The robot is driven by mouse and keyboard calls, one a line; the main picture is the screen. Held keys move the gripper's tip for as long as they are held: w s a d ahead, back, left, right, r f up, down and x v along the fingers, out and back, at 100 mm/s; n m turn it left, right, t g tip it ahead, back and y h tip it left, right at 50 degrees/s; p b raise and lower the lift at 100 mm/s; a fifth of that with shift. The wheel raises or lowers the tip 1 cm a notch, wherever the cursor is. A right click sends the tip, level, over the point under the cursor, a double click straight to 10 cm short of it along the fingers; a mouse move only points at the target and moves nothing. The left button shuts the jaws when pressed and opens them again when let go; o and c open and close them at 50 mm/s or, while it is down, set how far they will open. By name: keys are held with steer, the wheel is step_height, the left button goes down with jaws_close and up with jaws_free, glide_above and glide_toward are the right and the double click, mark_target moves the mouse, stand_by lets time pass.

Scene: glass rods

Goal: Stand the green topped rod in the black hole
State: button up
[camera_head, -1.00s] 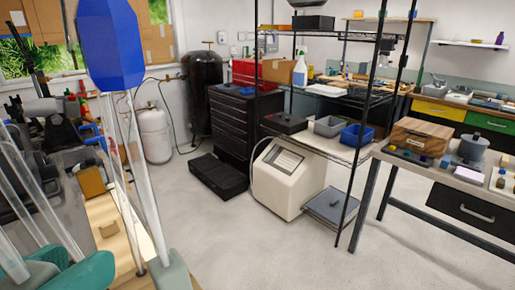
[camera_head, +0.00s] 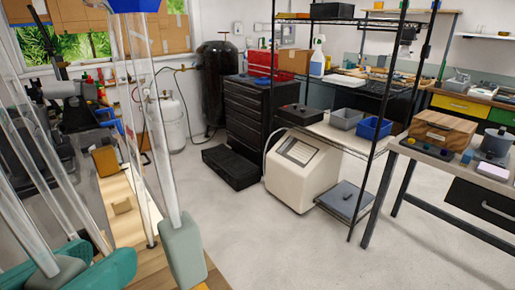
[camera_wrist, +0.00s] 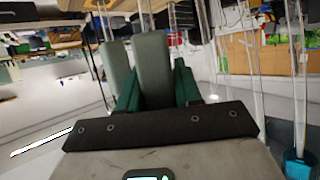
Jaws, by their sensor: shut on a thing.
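A pale wooden surface (camera_head: 128,225) lies at the lower left with a small wooden block (camera_head: 104,160) on it. A wire shelf unit (camera_head: 330,138) and a workbench (camera_head: 420,155) stand to the right.

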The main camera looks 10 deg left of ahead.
steer(key=shift+f, duration=0.35)
stand_by(0.6)
steer(key=o, duration=1.2)
